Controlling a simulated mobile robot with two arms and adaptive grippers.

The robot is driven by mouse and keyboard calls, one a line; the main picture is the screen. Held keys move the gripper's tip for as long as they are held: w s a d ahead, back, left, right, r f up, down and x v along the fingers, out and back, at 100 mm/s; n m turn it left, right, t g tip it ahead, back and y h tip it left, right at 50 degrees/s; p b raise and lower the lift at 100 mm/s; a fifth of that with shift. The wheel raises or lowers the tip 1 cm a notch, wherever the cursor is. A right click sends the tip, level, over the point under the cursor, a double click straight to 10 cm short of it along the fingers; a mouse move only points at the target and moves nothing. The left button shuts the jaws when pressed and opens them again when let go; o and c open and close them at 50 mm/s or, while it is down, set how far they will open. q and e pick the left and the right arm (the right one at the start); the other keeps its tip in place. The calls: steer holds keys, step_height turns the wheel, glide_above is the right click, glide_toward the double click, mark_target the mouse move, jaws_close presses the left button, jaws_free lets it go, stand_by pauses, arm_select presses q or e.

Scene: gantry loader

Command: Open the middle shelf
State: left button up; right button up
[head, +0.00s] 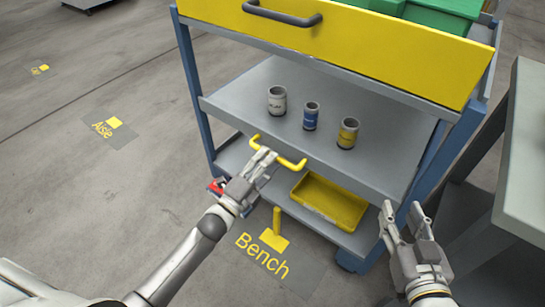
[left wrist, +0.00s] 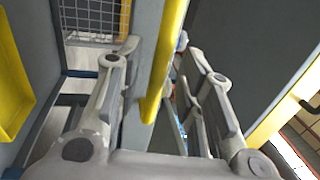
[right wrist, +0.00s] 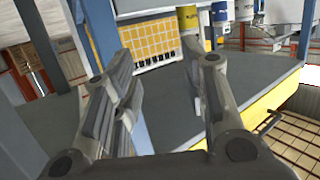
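The grey middle shelf (head: 240,95) of a blue-framed cart carries three small cans. A yellow bar handle (head: 292,165) is on its front edge. My left gripper (head: 262,155) is at the left part of this handle. In the left wrist view, the yellow handle (left wrist: 168,60) runs between the fingers, which stand apart on either side. Gaps show, and I cannot tell whether either finger touches it. My right gripper (head: 401,219) is open and empty, low in front of the cart's right corner; its spread fingers also show in the right wrist view (right wrist: 160,75).
Above is a yellow-fronted top level (head: 350,45) with a dark handle (head: 283,14) and green bins (head: 440,18). A yellow tray (head: 325,203) sits on the bottom shelf. A grey table (head: 525,150) stands close on the right.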

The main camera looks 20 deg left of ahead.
arm_select(q)
steer(key=shift+x, duration=1.45)
arm_select(e)
steer(key=shift+w+a+r+t, duration=0.15)
steer(key=shift+r+t, duration=0.25)
steer(key=shift+r, duration=0.25)
steer(key=shift+w+a+r+t, duration=0.15)
steer(key=shift+r+t, duration=0.25)
steer(key=shift+r, duration=0.2)
arm_select(q)
jaws_close()
